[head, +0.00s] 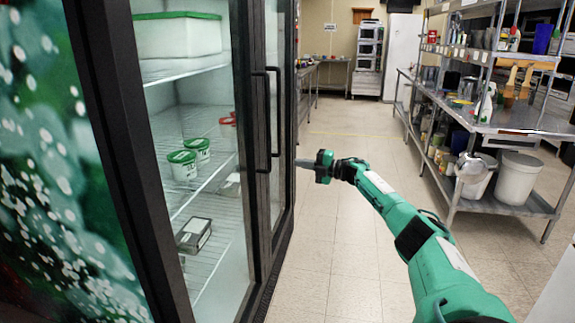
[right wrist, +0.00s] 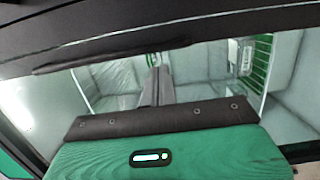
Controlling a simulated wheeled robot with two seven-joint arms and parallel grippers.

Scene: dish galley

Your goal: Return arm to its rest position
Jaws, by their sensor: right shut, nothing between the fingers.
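My right arm reaches in from the lower right of the head view. Its right gripper (head: 302,164) is shut and empty, pointing left in front of the dark-framed fridge, near the door handles (head: 263,120). It looks apart from the handles, though the exact gap is hard to judge. In the right wrist view the two dark fingers (right wrist: 157,86) lie together, with a dark bar across the top of the picture and pale shelving beyond. My left gripper is not in view.
The fridge shelves hold green-lidded tubs (head: 182,165), a large white bin (head: 178,36) and a dark box (head: 194,235). A steel worktable (head: 490,122) stands at right, with white buckets (head: 518,177) on its lower shelf. The tiled aisle (head: 345,130) between is clear.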

